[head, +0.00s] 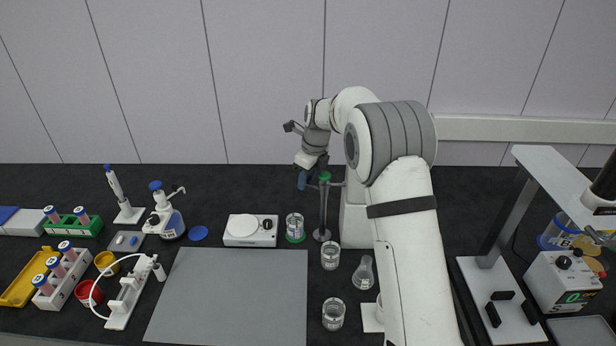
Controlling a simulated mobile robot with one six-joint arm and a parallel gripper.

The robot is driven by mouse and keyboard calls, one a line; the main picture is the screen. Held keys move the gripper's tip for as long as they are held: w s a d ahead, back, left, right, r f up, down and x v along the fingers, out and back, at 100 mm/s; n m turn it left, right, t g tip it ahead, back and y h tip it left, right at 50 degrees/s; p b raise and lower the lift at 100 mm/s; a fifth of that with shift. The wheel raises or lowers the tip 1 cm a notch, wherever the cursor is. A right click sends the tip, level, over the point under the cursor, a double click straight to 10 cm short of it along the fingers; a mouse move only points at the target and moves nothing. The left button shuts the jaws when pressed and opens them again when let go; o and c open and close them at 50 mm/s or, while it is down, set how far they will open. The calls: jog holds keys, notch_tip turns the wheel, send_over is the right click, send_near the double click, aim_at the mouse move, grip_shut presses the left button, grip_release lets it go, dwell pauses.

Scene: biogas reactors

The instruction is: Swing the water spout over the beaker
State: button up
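A slim grey metal water post (323,208) with a green cap (325,176) stands on the dark bench, left of my arm's base. A short horizontal bar shows near its top; its spout end is partly hidden by my gripper. My gripper (304,178) points down just left of the post's top, near or touching the bar; I cannot tell which. A blue piece shows at its tip, and its fingers are too small to read. A glass beaker (295,226) with a green base stands just left of the post. Other beakers (330,256) (333,313) stand in front.
A flask (364,273) stands beside my arm. A white scale (250,230) is left of the beaker, with a grey mat (232,296) in front. Tube racks (62,275) and pipettes fill the left; a metal stand (494,240) and a control box (563,281) are right.

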jog(key=shift+s+a, duration=0.25)
jog(key=shift+s, duration=0.3)
jog(key=shift+s+a+b, duration=0.15)
jog(key=shift+s+b, duration=0.15)
jog(key=shift+s, duration=0.3)
jog(key=shift+w+r+p, duration=0.2)
jog(key=shift+w+p, duration=0.05)
jog(key=shift+p, duration=0.2)
notch_tip(320, 180, up, 7)
jog(key=p, duration=0.5)
jog(key=shift+r, duration=0.15)
dwell(0.4)
